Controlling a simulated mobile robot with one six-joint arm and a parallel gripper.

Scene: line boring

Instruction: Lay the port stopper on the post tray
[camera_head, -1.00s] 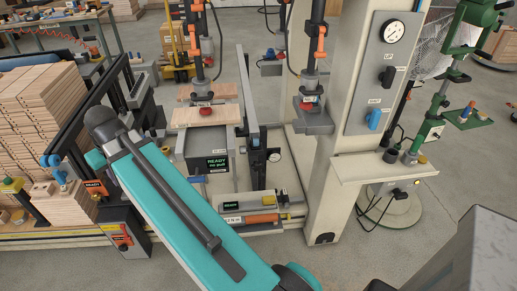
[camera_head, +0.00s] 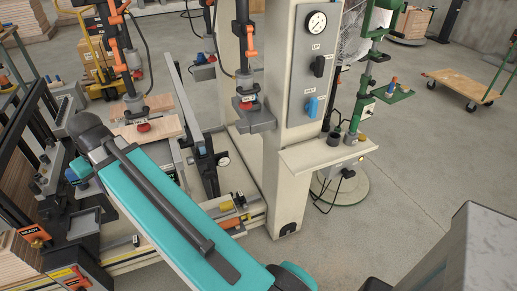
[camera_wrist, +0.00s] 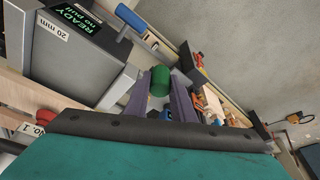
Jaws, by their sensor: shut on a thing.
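In the wrist view my gripper (camera_wrist: 160,95) is shut on a green rounded cylinder (camera_wrist: 160,80), which I take to be the port stopper. It sits between the two grey-purple fingers; its lower end is hidden. In the head view the gripper and stopper do not show behind my teal arm. The post tray (camera_head: 304,158) is a pale shelf on the cream post, right of centre in the head view. Dark round pieces (camera_head: 334,139) and a small yellow one stand toward its back right; its front left is bare. The tray is not recognisable in the wrist view.
The cream post (camera_head: 288,190) carries a gauge (camera_head: 317,22) and a blue switch (camera_head: 311,107). A green stand (camera_head: 366,80) rises behind the tray. Boring machinery with boards (camera_head: 150,128) lies left. Open floor (camera_head: 420,185) lies to the right of the post.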

